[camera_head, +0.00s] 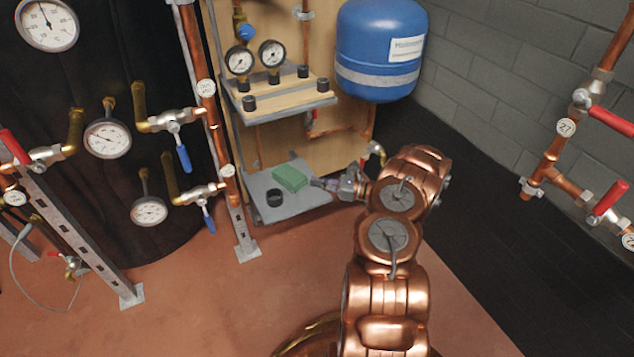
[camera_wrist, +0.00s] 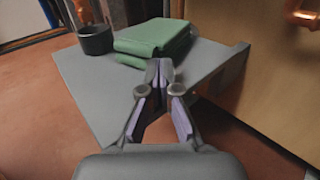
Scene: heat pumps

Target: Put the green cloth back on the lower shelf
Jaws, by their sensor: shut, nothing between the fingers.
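The green cloth (camera_head: 290,178) lies folded on the grey lower shelf (camera_head: 291,207). In the wrist view the cloth (camera_wrist: 152,40) is a thick folded block, resting on the shelf plate (camera_wrist: 95,88). My gripper (camera_head: 318,182) reaches in from the right at the shelf. In the wrist view my gripper (camera_wrist: 160,66) is shut and empty, with its fingertips just in front of the cloth's near edge. Whether the tips touch the cloth I cannot tell.
A small black cup (camera_wrist: 95,38) stands left of the cloth on the shelf. The upper shelf (camera_head: 285,95) with gauges is above. A blue tank (camera_head: 375,60) hangs at the right, and a copper pipe (camera_head: 205,100) with valves stands left. The floor in front is clear.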

